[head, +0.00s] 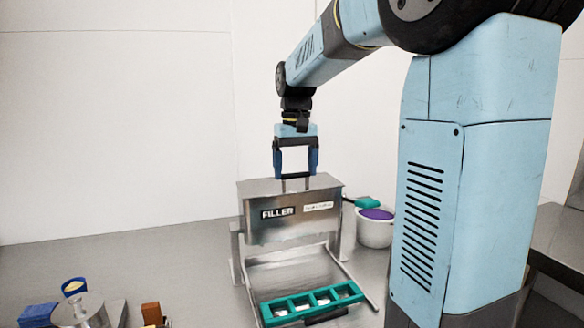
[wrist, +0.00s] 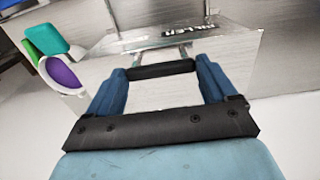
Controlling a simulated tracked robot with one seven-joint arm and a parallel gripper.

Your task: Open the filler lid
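The filler (head: 300,222) is a steel box labelled FILLER, and its flat top lid (head: 330,181) lies shut. A dark handle bar (head: 295,176) stands on two thin posts above the lid; it also shows in the wrist view (wrist: 162,69). My gripper (head: 295,171) points down over the handle, with its blue fingers wide apart. In the wrist view, the bar spans the gap between the fingertips of my gripper (wrist: 161,76), its ends close to them. I cannot tell whether they touch.
A teal mould tray (head: 312,301) sits on the rack before the filler. A white tub with purple contents (head: 376,214) and a teal item (head: 367,202) stand at its right. A metal pot (head: 84,312) and blue block (head: 38,316) are front left.

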